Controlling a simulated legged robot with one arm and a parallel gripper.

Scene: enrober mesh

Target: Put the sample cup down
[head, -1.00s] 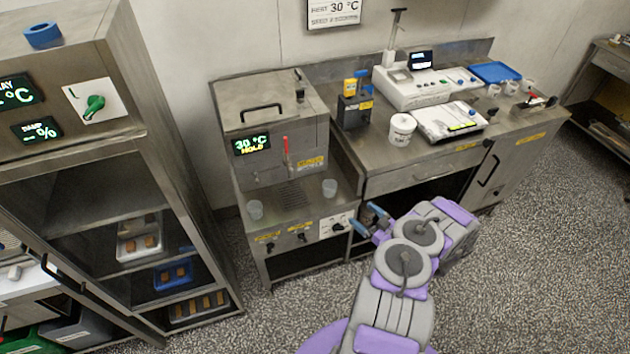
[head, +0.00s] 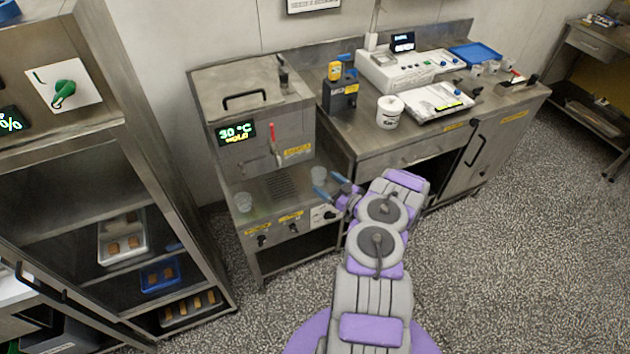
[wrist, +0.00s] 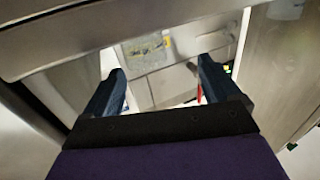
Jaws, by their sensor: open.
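Two clear cups stand upright on the steel ledge (head: 275,196) of the heated cabinet in the head view. One cup (head: 244,202) is at the left of the ledge. The other cup (head: 319,175) is at the right, close to my gripper (head: 330,184). I cannot tell which is the sample cup. My gripper is open, its blue fingers at the ledge's right front, just in front of the right cup. I cannot tell whether they touch it.
The cabinet (head: 255,125) with a red lever (head: 273,138) stands behind the ledge. The bench to its right holds a white tub (head: 389,111), a scale (head: 438,101) and a blue tray (head: 474,55). A steel rack (head: 185,215) stands at left. Speckled floor is open at right.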

